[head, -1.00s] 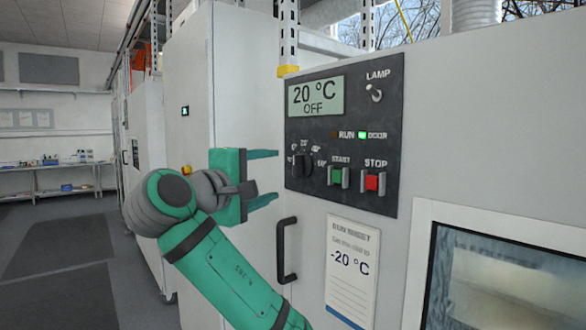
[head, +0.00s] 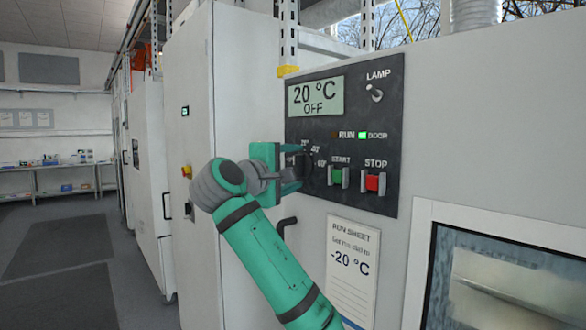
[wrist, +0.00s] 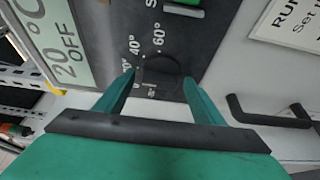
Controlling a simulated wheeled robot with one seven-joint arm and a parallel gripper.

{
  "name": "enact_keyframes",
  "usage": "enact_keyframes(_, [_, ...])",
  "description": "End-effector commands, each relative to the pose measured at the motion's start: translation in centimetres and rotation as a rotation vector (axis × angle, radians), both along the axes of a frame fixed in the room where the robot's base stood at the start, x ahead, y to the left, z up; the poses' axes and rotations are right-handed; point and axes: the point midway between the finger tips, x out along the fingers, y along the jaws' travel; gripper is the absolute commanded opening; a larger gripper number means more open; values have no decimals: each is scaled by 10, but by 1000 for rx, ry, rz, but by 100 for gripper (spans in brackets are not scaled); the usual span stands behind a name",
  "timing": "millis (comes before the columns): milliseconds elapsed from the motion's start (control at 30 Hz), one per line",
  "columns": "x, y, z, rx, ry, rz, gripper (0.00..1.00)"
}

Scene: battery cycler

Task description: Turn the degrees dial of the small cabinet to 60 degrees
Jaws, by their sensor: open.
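The degrees dial (wrist: 165,70) is a dark round knob on the black control panel (head: 386,115) of the cabinet. Marks including 40° and 60° show around it in the wrist view. Its pointer direction is too dark to tell. My gripper (head: 297,168) is open at the dial, and partly hides it in the head view. In the wrist view my gripper's fingers (wrist: 158,80) stand on either side of the dial; I cannot tell whether they touch it. The display (head: 316,96) reads 20 °C, OFF.
Right of the dial are the green START button (head: 337,176) and red STOP button (head: 373,182). A LAMP switch (head: 376,94) is above. A run sheet (head: 352,268) showing -20 °C and a dark door handle (wrist: 270,115) are below.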

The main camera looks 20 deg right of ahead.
Motion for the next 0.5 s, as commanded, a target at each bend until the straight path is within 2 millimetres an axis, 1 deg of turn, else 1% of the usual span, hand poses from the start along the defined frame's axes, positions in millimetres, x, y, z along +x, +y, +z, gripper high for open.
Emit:
enact_keyframes(200, [0, 0, 0, 0, 0, 0, 62])
enact_keyframes(233, [0, 0, 0, 0, 0, 0, 60])
enact_keyframes(267, [0, 0, 0, 0, 0, 0, 53])
enact_keyframes(300, [0, 0, 0, 0, 0, 0, 43])
enact_keyframes(367, [0, 0, 0, 0, 0, 0, 29])
enact_keyframes(400, [0, 0, 0, 1, 1, 0, 26])
enact_keyframes(500, [0, 0, 0, 1, 0, 0, 26])
